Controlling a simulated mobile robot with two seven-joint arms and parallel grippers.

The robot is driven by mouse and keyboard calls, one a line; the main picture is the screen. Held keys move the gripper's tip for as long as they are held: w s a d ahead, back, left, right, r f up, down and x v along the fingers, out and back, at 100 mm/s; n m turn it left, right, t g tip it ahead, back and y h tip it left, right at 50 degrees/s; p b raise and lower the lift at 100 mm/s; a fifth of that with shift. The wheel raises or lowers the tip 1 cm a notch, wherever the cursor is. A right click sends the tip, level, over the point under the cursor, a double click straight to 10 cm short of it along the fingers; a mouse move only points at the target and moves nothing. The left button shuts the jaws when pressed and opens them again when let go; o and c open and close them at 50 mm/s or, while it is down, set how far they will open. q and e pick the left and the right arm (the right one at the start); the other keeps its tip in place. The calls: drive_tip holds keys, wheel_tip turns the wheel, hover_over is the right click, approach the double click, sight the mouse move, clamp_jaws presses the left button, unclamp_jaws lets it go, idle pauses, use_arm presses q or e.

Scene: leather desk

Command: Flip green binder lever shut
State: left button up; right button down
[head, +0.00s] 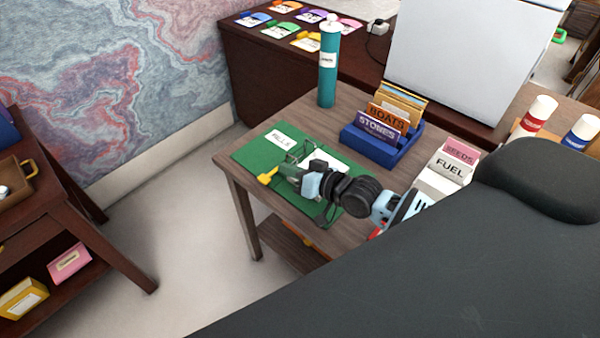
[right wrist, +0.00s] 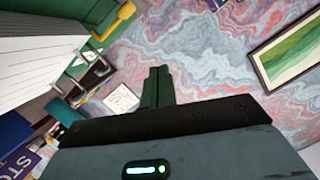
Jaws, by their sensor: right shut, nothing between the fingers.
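The green binder (head: 255,153) lies open on the wooden side table, with a white label and white paper. Its metal rings (head: 287,155) show near the middle. Its yellow-tipped lever (head: 267,177) sticks out toward the front left. My right gripper (head: 295,173) is over the binder, just right of the lever, and hides part of it. In the right wrist view, the shut, empty fingers (right wrist: 157,82) are apart from the yellow lever (right wrist: 117,22), which is at the upper left beside the rings (right wrist: 95,68) and paper stack. My left gripper is out of view.
A blue card holder (head: 383,150), a teal cylinder (head: 328,68) and white boxes (head: 447,170) stand on the same table, behind and right of the binder. Open floor lies left of the table. My large dark body part covers the lower right.

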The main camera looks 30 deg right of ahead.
drive_tip(key=shift+v, duration=1.45)
drive_tip(key=shift+s+a, duration=0.1)
drive_tip(key=s+a+f+n+g+h, duration=0.1)
drive_tip(key=s+a+f+g, duration=0.15)
drive_tip(key=s+f, duration=0.35)
drive_tip(key=s+a+f+n+g+h, duration=0.1)
drive_tip(key=s+a+f+g, duration=0.15)
drive_tip(key=s, duration=0.55)
drive_tip(key=s+d+f+g+h, duration=0.15)
drive_tip(key=s+g, duration=0.25)
drive_tip(key=s, duration=0.7)
drive_tip(key=s+d+f+g+h, duration=0.1)
drive_tip(key=s+d+g+h, duration=0.25)
drive_tip(key=s, duration=0.85)
drive_tip(key=w+a+f+t+y, duration=0.2)
drive_tip(key=w+a+f+t, duration=0.1)
drive_tip(key=w+f+t, duration=0.3)
drive_tip(key=shift+w+a+f+t, duration=0.35)
drive_tip(key=shift+f+t, duration=0.3)
drive_tip(key=shift+f, duration=0.75)
